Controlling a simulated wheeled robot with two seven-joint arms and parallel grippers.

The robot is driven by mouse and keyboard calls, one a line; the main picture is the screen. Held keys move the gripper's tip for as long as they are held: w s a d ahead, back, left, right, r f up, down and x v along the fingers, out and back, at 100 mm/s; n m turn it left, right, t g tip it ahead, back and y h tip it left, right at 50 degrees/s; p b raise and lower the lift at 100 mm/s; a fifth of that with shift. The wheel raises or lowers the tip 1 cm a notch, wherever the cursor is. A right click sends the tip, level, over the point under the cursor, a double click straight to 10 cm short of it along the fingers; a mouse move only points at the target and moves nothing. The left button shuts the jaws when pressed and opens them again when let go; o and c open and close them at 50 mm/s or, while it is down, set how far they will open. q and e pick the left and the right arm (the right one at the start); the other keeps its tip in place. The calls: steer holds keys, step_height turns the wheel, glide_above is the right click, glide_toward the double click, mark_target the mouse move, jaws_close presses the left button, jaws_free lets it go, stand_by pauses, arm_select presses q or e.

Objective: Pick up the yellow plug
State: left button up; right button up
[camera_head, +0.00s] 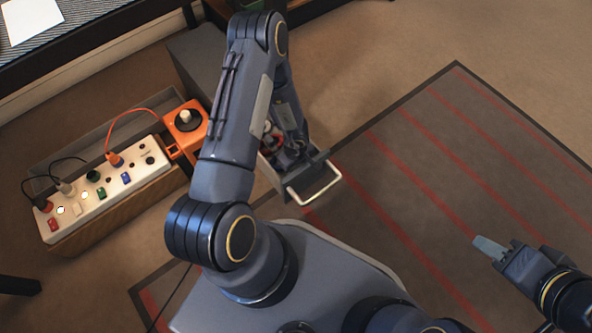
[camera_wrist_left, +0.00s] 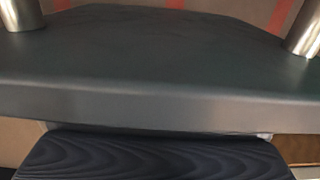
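I cannot make out a clearly yellow plug in either view. An orange plug (camera_head: 115,159) with an orange cord stands in the white power strip (camera_head: 130,172) at the left. My left arm crosses the middle of the head view and bends down over an open grey drawer (camera_head: 322,171); its gripper is mostly hidden there, and I cannot tell its fingers' state. The left wrist view shows a dark grey surface (camera_wrist_left: 160,70) up close. My right gripper (camera_head: 490,247) is at the right, over the striped mat, away from the strip; its finger opening is unclear.
An orange box with a black-and-white knob (camera_head: 185,119) stands beside the strip. The drawer has a pale handle (camera_head: 316,190) and partly hidden contents. The striped mat (camera_head: 450,150) is mostly clear.

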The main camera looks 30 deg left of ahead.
arm_select(q)
jaws_close()
steer(key=shift+r, duration=0.1)
